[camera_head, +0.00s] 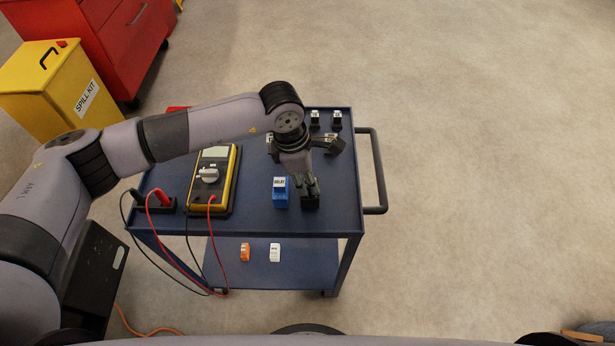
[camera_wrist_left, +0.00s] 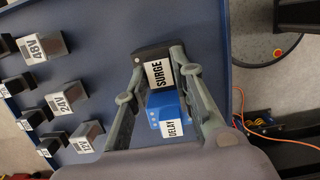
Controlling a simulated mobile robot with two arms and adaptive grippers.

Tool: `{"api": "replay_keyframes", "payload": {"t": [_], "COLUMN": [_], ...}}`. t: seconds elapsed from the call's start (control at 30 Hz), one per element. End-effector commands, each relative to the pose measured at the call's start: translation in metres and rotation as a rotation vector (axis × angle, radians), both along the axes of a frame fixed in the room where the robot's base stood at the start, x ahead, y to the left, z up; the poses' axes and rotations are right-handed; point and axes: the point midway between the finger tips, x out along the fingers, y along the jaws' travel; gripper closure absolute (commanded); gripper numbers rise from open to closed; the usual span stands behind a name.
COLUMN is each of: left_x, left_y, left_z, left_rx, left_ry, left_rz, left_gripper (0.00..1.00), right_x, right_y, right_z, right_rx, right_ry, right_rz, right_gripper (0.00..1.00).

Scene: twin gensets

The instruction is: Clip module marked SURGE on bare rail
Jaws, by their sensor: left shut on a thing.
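The SURGE module, black with a white label, shows in the left wrist view (camera_wrist_left: 150,54) between the two fingers of my left gripper (camera_wrist_left: 158,62). The gripper is shut on it. In the head view my left gripper (camera_head: 309,182) points down over the front right of the blue cart top, with the dark SURGE module (camera_head: 310,203) at its fingertips. I cannot tell whether the module still touches the cart top. The blue DELAY module (camera_head: 281,194) stands close to its left; it also shows in the wrist view (camera_wrist_left: 168,110). No bare rail is visible.
On the cart (camera_head: 255,226) are a yellow multimeter (camera_head: 214,180) with leads hanging off the front and several dark modules with white labels, one marked 24V (camera_wrist_left: 68,98). Orange (camera_head: 245,252) and white (camera_head: 275,252) pieces lie on the lower shelf.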

Motion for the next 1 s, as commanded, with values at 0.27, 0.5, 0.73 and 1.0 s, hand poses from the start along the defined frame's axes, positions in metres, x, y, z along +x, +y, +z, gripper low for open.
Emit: {"api": "replay_keyframes", "payload": {"t": [0.27, 0.5, 0.73, 1.0], "left_x": [0.000, 0.001, 0.001, 0.000], "left_y": [0.000, 0.000, 0.000, 0.000], "left_z": [0.001, 0.008, 0.017, 0.028], "left_rx": [0.000, -0.001, -0.001, -0.001], "left_ry": [-0.001, -0.002, -0.001, -0.001], "left_rz": [0.000, 0.000, 0.000, 0.000], "left_gripper": [1.00, 1.00, 1.00, 1.00], "right_x": [0.000, 0.000, 0.000, 0.000], "right_y": [-0.001, -0.002, -0.003, -0.003], "right_z": [0.000, 0.002, 0.004, 0.006], "right_rx": [-0.001, -0.003, -0.003, -0.003], "right_ry": [0.000, -0.001, -0.001, -0.001], "right_rz": [0.001, 0.001, 0.001, 0.002], "right_gripper": [0.00, 0.00, 0.00, 0.00]}}
